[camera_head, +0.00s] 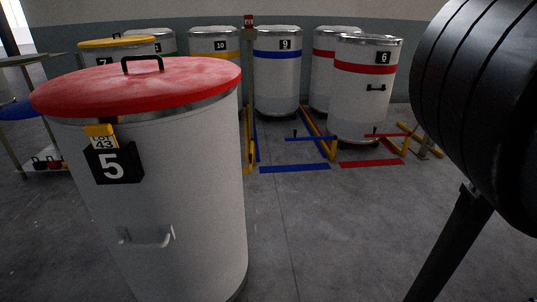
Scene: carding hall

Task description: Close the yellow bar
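No bar that I can clearly pick out as the yellow bar shows. A yellow upright piece (247,135) stands just right of the front drum, which hides what lies behind it. A blue bar (310,138) with a small dark knob crosses the bay in front of drum 9. A red bar (384,135) with a similar knob is near drum 6. Yellow floor rails (318,133) run between the bays. My gripper is not in view; a dark ribbed part of my arm fills the right side.
A large drum 5 (185,210) with a red lid and a "LOT 43" tag blocks the left foreground. Drum 10 (215,46), drum 9 (277,75) and drum 6 (365,95) stand behind. A table (32,60) is at left. The central floor is clear.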

